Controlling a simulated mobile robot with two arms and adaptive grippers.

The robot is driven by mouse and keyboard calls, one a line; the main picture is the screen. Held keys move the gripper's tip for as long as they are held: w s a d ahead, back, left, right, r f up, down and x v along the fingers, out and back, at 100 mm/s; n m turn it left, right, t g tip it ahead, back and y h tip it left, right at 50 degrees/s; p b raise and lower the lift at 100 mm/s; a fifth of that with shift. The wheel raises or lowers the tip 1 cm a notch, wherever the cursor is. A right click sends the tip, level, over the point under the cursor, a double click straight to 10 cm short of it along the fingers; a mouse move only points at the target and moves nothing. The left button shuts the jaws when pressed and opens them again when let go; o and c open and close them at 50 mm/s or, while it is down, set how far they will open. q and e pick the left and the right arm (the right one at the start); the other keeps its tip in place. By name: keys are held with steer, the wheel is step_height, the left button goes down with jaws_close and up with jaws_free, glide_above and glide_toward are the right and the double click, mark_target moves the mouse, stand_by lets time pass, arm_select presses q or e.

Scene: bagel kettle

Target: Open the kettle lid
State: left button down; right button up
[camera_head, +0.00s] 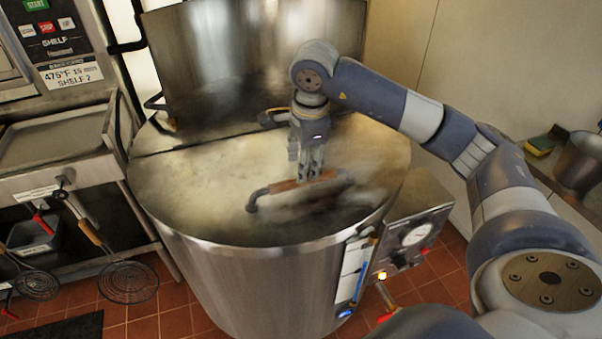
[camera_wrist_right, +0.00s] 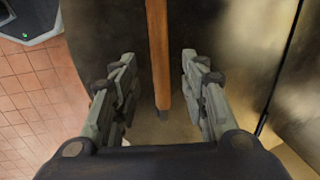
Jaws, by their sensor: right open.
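The kettle (camera_head: 270,290) is a large round steel vessel in the middle of the head view. Its lid (camera_head: 190,190) lies flat across the front of the top. A bar handle with a brown wooden grip (camera_head: 285,186) and dark ends sits on the lid. My right gripper (camera_head: 311,174) points down at the handle from above. In the right wrist view, the wooden grip (camera_wrist_right: 157,45) runs between the two open fingers of the right gripper (camera_wrist_right: 158,70), with a gap on each side. My left gripper is not in view.
An upright steel panel (camera_head: 225,60) stands at the kettle's back. A control box with a gauge (camera_head: 400,240) is on its right side. At left are a steel rack (camera_head: 80,155) and hanging wire skimmers (camera_head: 128,282). A bowl (camera_head: 582,160) stands at far right.

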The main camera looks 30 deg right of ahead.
steer(key=f, duration=0.3)
steer(key=w+f+p, duration=0.1)
steer(key=f, duration=0.2)
steer(key=shift+w+d, duration=0.1)
jaws_close()
